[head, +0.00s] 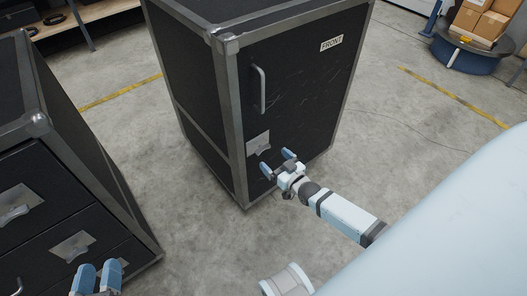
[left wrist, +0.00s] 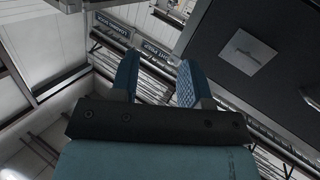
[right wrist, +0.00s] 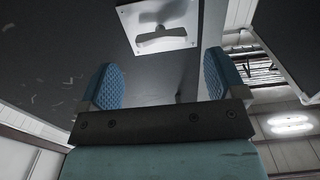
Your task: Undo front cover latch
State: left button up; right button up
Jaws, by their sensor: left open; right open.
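A black case with metal edges stands upright in the middle of the head view. Its front cover (head: 305,85) carries a "FRONT" label and a vertical bar handle (head: 259,90). The front cover latch (head: 259,146) is a metal plate with a butterfly-shaped turn piece, low at the cover's left edge. The latch also shows in the right wrist view (right wrist: 162,27), beyond the fingers. My right gripper (head: 277,162) is open and empty, just below and right of the latch, apart from it. My left gripper (head: 97,274) is open and empty at the bottom left.
A second black case (head: 68,170) with drawers and similar latches stands at the left, close to my left gripper. A blue round stand (head: 467,54) with cardboard boxes (head: 482,22) is at the top right. The concrete floor around the middle case is clear.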

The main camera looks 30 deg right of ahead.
aim_at(265, 151)
jog(key=w, duration=0.2)
jog(key=w+b, duration=0.1)
jog(key=w, duration=0.3)
jog(key=shift+w+a, duration=0.2)
jog(key=shift+a, duration=0.1)
pick_arm(q)
jog(key=r, duration=0.1)
jog(key=d+r+t+h, duration=0.1)
jog(key=r, duration=0.1)
jog(key=shift+d+r, duration=0.15)
pick_arm(e)
jog(key=c, duration=0.9)
